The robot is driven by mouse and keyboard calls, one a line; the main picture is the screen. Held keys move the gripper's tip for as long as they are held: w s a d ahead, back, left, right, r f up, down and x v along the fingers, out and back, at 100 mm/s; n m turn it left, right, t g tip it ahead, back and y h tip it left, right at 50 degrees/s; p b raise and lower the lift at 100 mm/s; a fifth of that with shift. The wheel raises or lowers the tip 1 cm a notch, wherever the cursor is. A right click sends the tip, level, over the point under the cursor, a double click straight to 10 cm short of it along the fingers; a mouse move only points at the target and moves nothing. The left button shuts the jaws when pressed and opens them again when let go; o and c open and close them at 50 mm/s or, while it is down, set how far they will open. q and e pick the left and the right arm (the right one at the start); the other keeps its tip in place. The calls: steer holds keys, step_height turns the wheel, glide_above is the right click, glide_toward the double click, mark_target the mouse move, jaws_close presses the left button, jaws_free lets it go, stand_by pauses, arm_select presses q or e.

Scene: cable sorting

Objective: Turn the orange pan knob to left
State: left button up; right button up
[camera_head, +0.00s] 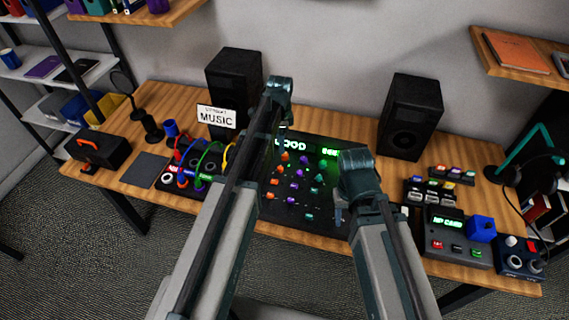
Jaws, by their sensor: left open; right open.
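A dark mixer panel (322,217) lies on the wooden desk, with rows of orange, purple and green knobs and lit green text. Several orange knobs form its left column, among them an upper one (285,156) and a lower one (271,195). Which one is the pan knob, and which way it points, is too small to tell. My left gripper (282,132) is open over the panel's upper left part, largely hidden by its own arm. My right gripper (339,214) is open over the panel's right part, partly hidden by its wrist. I see neither gripper holding anything.
Two black speakers (234,88) (411,116) stand behind the panel, with a MUSIC sign (216,117) at left. Colored cables (208,150) arch left of the panel. A green-lit device (451,222) and a blue cube (482,228) are at right.

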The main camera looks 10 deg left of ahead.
mark_target(280, 168)
arm_select(q)
steer(key=f+b, duration=1.3)
steer(key=shift+w+a+f+b, duration=0.1)
steer(key=shift+w+f+b, duration=0.2)
steer(key=shift+f, duration=0.1)
arm_select(e)
step_height(280, 168, down, 14)
steer(key=shift+r, duration=0.1)
arm_select(q)
jaws_close()
